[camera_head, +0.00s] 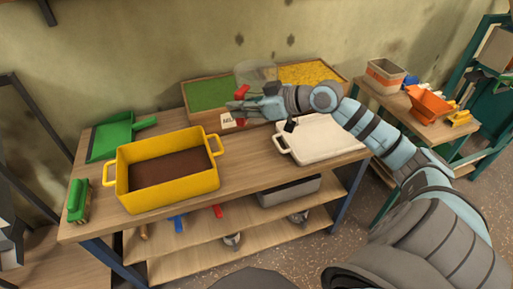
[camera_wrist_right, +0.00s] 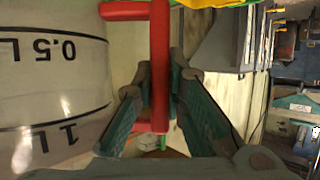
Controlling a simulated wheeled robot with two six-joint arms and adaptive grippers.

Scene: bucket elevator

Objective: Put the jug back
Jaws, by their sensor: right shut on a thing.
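The jug (camera_head: 256,72) is clear, with a red handle (camera_head: 242,92). In the head view it shows at the back of the workbench, in front of or over the divided wooden box; I cannot tell whether it rests on anything. In the right wrist view the jug (camera_wrist_right: 52,85) fills the left side, with black marks of 0.5 L and 1 L. My right gripper (camera_head: 236,106) is shut on the red handle, which also shows between its fingers in the wrist view (camera_wrist_right: 160,70). My left gripper is not in view.
The wooden box (camera_head: 215,118) holds green and yellow material. A small white label (camera_head: 228,122) is beside the gripper. A yellow tub (camera_head: 170,195) of brown material, a white tray (camera_head: 318,140) and a green dustpan (camera_head: 108,138) are on the workbench (camera_head: 250,165). Its middle is bare.

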